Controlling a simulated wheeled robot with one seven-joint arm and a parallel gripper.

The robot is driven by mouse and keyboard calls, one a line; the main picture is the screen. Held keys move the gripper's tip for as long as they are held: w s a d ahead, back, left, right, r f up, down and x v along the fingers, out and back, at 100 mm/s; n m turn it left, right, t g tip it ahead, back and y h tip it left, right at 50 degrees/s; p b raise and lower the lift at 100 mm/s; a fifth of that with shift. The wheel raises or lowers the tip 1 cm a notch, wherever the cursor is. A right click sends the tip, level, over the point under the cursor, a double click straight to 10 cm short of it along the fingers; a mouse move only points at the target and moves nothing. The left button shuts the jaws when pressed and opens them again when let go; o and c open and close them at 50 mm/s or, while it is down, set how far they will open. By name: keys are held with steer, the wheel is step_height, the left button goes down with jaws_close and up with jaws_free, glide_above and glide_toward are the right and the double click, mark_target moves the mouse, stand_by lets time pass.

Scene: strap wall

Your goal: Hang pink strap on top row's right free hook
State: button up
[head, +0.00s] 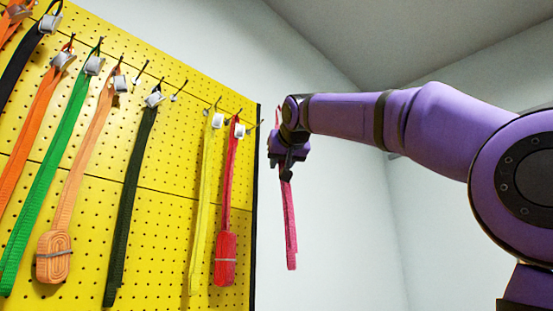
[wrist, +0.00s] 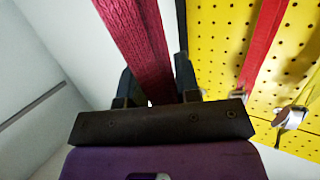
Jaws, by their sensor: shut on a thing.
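My gripper (head: 287,165) is shut on the pink strap (head: 290,230), to the right of the pegboard and apart from it in the picture. The strap hangs down below the jaws; its upper part is mostly hidden by my wrist. In the wrist view the strap (wrist: 138,40) runs between the two dark fingers of my gripper (wrist: 157,78). Bare hooks show on the yellow pegboard (head: 165,215): one left of the dark green strap (head: 130,195), one just right of it (head: 179,94), and one at the right edge (head: 253,127). I cannot tell the rows apart surely.
A yellow strap (head: 204,210) and a red strap (head: 232,165) with a bundled lower end hang near the board's right edge. Orange, green, peach and black straps hang further left. The space right of the board, before the pale wall (head: 350,240), is clear.

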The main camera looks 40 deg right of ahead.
steer(key=w+f, duration=0.2)
steer(key=w, duration=0.7)
steer(key=shift+w, duration=0.2)
stand_by(1.0)
steer(key=shift+f, duration=0.2)
stand_by(0.4)
steer(key=o, duration=0.9)
steer(key=shift+w, duration=0.15)
steer(key=shift+o, duration=0.4)
steer(key=shift+r, duration=0.1)
steer(key=shift+s, duration=0.2)
